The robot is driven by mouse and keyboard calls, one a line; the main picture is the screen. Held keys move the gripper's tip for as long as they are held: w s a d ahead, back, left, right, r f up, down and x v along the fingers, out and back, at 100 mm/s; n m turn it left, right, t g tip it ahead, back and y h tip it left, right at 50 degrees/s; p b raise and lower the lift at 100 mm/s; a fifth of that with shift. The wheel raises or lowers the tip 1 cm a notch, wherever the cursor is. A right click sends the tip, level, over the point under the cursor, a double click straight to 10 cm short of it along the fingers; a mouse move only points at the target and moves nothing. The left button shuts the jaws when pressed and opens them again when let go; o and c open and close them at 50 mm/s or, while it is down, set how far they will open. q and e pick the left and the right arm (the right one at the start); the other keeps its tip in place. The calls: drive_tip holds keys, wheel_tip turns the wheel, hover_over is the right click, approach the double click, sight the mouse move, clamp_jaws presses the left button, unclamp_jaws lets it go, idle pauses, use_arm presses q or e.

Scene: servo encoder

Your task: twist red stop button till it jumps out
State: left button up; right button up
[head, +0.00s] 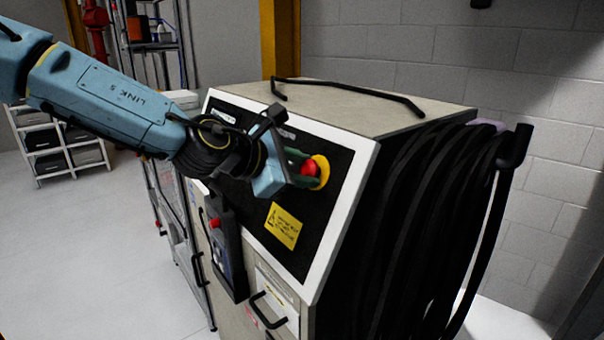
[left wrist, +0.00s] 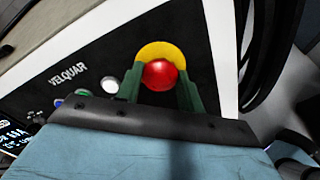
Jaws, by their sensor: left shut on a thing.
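The red stop button (head: 310,169) sits on a yellow round plate (head: 322,171) at the right part of the cabinet's black sloped panel. It also shows in the left wrist view as a red dome (left wrist: 160,75) in front of the yellow plate (left wrist: 158,50). My left gripper (head: 303,169) has green fingers and is shut on the red button, one finger on each side in the left wrist view (left wrist: 160,84). The button's far side is hidden. My right gripper is not in view.
A yellow warning label (head: 283,226) is below the button. A black pendant with a red button (head: 214,223) hangs on the cabinet front. Black cables (head: 425,215) hang on the cabinet's right side. A black rail (head: 350,92) runs along the top.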

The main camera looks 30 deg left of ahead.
use_arm(q)
drive_tip(key=shift+f+m+b, duration=0.1)
drive_tip(key=shift+m+b, duration=1.55)
drive_tip(key=shift+m, duration=0.05)
drive_tip(key=o, duration=0.8)
drive_tip(key=p+v, duration=0.1)
drive_tip(key=v, duration=0.6)
drive_tip(key=shift+p, duration=0.3)
